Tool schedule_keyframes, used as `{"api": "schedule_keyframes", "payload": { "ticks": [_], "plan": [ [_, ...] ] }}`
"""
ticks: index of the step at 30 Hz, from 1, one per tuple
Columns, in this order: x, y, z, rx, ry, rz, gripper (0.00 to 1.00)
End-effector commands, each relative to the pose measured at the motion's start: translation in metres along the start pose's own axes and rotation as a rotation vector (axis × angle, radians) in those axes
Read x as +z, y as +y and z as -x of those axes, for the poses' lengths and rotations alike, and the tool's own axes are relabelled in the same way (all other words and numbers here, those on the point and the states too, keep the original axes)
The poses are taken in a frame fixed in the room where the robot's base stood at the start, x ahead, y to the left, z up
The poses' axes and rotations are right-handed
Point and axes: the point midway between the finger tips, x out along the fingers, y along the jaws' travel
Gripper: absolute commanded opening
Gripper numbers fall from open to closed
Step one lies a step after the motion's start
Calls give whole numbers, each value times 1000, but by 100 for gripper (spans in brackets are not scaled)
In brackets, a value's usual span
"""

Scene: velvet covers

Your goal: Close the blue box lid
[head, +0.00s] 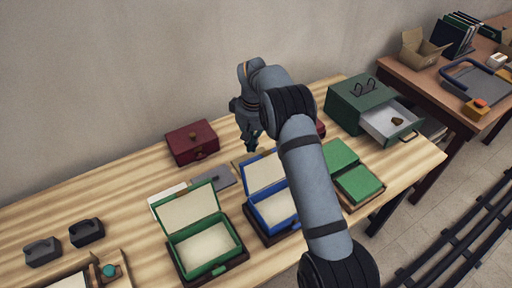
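The blue box (274,212) sits on the wooden table, partly behind my arm. Its lid (264,172) stands raised at the back, showing a pale lining. The inside of the box is pale and looks empty where visible. My arm hides the right part of the box and lid. My gripper (251,143) points down behind the lid, above the back part of the table. I see it small and dark, and the gap between its fingers is unclear. I cannot tell whether it touches the lid.
A green box (206,245) with raised lid stands left of the blue box. A closed red box (192,142) is at the back. A grey flat item (213,178) lies behind the green box.

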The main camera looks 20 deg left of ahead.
Motion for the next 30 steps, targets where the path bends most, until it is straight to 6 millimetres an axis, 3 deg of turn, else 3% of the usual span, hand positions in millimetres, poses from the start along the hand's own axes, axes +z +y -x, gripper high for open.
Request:
{"api": "schedule_keyframes", "payload": {
  "ticks": [9,30],
  "plan": [
    [25,-1,9,-2,-3,-1,0],
    [30,-5,10,-1,18,7,0]
  ]
}}
